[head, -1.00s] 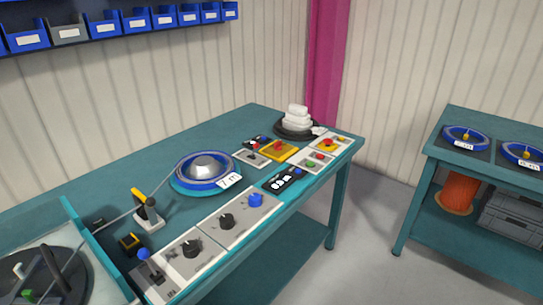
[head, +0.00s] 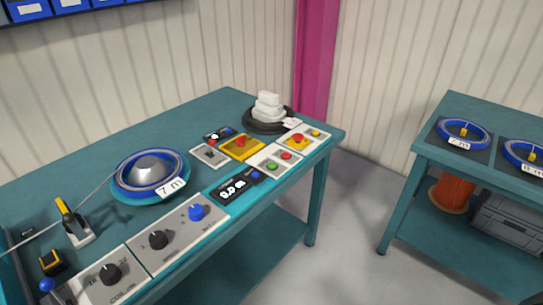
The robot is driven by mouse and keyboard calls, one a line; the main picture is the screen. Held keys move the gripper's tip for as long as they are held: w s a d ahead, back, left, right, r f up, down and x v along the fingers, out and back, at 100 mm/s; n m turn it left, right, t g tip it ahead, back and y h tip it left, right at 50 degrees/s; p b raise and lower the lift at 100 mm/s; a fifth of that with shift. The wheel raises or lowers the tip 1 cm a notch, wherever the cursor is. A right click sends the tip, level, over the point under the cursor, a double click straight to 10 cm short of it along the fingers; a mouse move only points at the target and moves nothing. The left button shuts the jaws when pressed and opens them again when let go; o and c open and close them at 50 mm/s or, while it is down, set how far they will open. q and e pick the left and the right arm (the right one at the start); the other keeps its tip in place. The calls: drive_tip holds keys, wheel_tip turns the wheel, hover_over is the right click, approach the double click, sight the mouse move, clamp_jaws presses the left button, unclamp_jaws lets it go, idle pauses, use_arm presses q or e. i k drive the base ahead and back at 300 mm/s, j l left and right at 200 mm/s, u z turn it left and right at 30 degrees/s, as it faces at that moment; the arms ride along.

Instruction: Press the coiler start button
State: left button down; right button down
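The coiler bench (head: 93,145) stands in front of me with its controls along the near edge. A green button (head: 272,166) and a red button (head: 286,156) sit side by side on a light panel near the bench's right end; their labels are too small to read. A dark display (head: 235,185) with white digits that look like 0.0 m lies just left of them. The coiler (head: 150,172) carries a blue ring marked 7 m, with a cable running to it from the left. Neither of my grippers is in view.
A yellow box with a red button (head: 241,146), a second red-button panel (head: 298,139) and a black coil with white blocks (head: 268,112) stand at the bench's right end. Knobs (head: 158,240) line the front. A second table (head: 480,108) holds blue reels, with open floor (head: 345,215) between.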

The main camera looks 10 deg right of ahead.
sight(272, 165)
drive_tip(key=i+l, duration=0.15)
drive_tip(key=l, duration=0.25)
drive_tip(key=i+l+u, duration=0.1)
drive_tip(key=l, duration=0.3)
drive_tip(key=i+l, duration=0.2)
drive_tip(key=l, duration=0.25)
drive_tip(key=i+l, duration=0.15)
drive_tip(key=l, duration=0.25)
drive_tip(key=i+l+u, duration=0.1)
drive_tip(key=l, duration=0.3)
